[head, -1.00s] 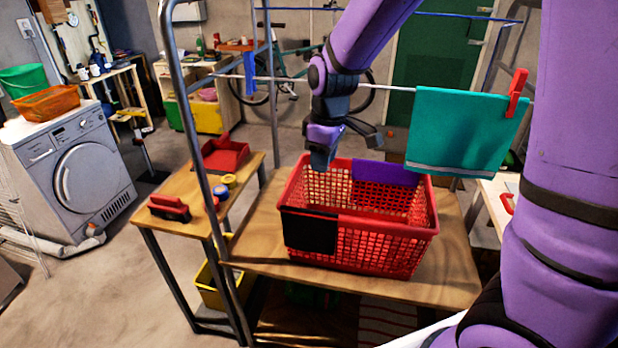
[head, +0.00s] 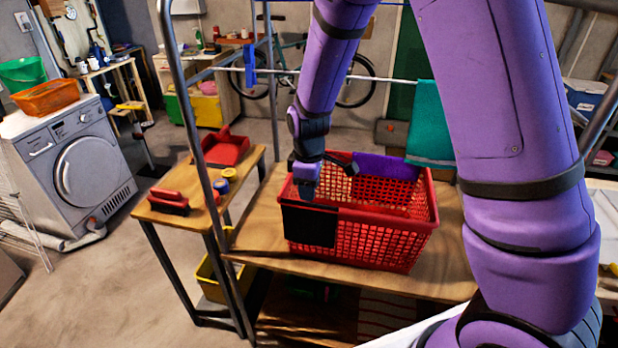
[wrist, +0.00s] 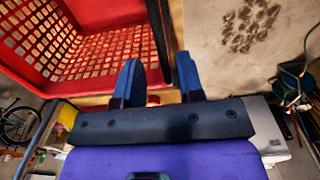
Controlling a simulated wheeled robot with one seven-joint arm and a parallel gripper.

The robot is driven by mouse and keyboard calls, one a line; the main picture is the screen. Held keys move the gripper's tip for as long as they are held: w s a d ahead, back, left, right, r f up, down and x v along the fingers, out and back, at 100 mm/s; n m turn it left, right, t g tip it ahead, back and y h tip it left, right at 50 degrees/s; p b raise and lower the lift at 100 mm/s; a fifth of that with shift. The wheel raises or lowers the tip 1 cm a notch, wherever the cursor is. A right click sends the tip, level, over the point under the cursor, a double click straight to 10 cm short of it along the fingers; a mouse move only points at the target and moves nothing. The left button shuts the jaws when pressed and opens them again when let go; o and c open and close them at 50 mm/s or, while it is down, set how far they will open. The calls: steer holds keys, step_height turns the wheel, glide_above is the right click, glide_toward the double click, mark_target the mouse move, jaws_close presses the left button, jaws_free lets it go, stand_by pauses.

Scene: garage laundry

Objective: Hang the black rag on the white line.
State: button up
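The black rag (head: 308,226) hangs over the near left rim of the red basket (head: 385,243). In the wrist view the rag shows as a dark strip (wrist: 158,40) along the rim. My gripper (head: 305,192) is just above the rag's top edge, pointing down. In the wrist view my gripper (wrist: 160,82) has its two blue fingers apart, with the rim and the rag's dark edge ahead between them. I cannot tell whether a finger touches the rag. The white line (head: 392,79) runs behind the basket, above it, partly hidden by my arm.
A teal cloth (head: 430,125) hangs on the line at right, partly behind my arm. A blue clothespin (head: 249,62) is on the line at left. A purple rag (head: 385,166) lies over the basket's far rim. A metal post (head: 196,150) stands left of the basket.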

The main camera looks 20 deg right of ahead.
mark_target(309, 203)
steer(key=shift+f, duration=3.15)
steer(key=shift+c, duration=0.2)
